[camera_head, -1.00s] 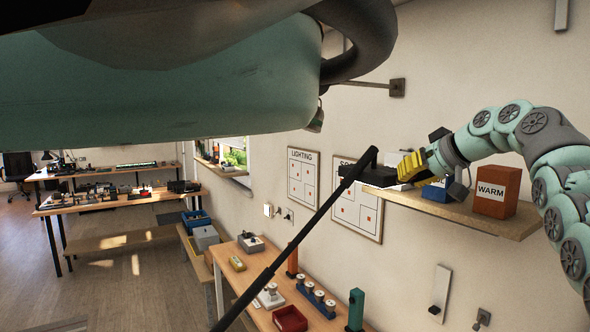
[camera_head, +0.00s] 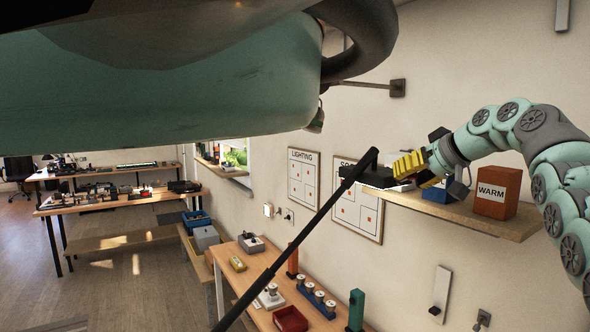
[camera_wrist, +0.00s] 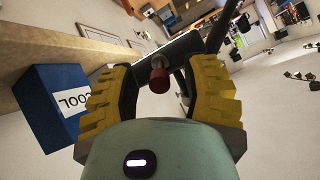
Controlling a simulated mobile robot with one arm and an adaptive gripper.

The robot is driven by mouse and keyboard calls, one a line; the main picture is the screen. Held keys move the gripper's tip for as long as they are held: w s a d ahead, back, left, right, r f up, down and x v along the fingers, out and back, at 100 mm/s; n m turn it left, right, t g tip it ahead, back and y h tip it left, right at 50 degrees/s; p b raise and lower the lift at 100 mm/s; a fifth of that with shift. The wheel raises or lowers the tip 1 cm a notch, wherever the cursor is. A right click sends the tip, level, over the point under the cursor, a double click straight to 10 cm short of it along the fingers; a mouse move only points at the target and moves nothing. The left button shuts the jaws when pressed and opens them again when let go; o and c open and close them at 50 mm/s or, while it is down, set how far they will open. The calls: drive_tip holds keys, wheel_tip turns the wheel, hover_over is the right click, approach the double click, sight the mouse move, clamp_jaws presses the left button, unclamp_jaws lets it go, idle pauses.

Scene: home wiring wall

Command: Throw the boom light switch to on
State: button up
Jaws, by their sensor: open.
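A red-tipped switch lever (camera_wrist: 159,80) stands out from a dark housing (camera_wrist: 168,48) in the wrist view. I take it to be the boom light switch. In the head view a black boom (camera_head: 318,218) runs diagonally up to a dark head (camera_head: 368,177). My gripper (camera_head: 403,172) is beside that head with yellow ridged fingers. In the wrist view my gripper (camera_wrist: 160,76) is open, one finger on each side of the red tip, with gaps on both sides. The lever is hidden in the head view.
A wall shelf (camera_head: 470,218) close by my gripper holds an orange WARM box (camera_head: 497,191) and a blue box, labelled COOL in the wrist view (camera_wrist: 55,105). Below, a bench (camera_head: 262,258) carries several small fixtures and a red tray (camera_head: 290,319).

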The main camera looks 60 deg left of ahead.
drive_tip(key=v, duration=1.2)
idle(0.6)
